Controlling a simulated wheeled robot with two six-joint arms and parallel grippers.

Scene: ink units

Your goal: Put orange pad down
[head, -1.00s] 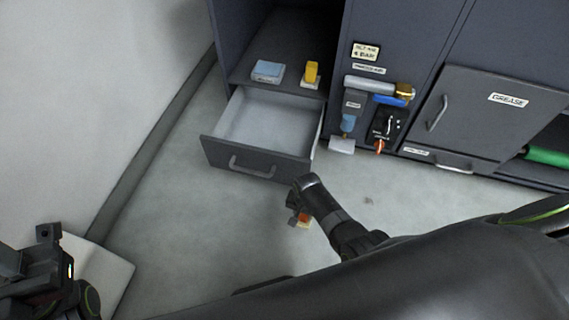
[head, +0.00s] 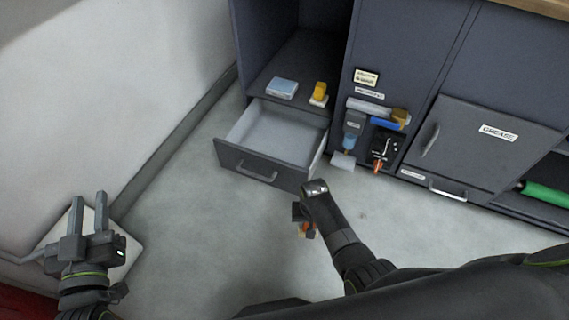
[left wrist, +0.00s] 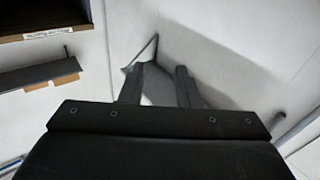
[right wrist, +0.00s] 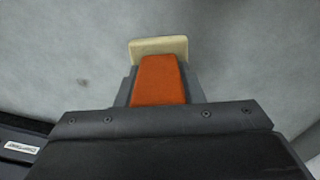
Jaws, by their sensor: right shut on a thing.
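The orange pad (right wrist: 158,80) is an orange block on a cream base. My right gripper (right wrist: 160,92) is shut on its orange part in the right wrist view, with the cream base beyond the fingers. In the head view the orange pad (head: 307,229) shows only in part below my right gripper (head: 303,213), over the grey floor in front of the drawer. My left gripper (head: 89,198) is at the far left, open and empty. Its two fingers also show apart in the left wrist view (left wrist: 160,80).
An open, empty-looking drawer (head: 235,158) juts from the cabinet. A blue pad (head: 282,87) and a yellow block on a white base (head: 320,93) sit on the shelf above it. A blue-handled fixture (head: 386,124) and a GREASE door (head: 480,140) are to the right. The floor between is clear.

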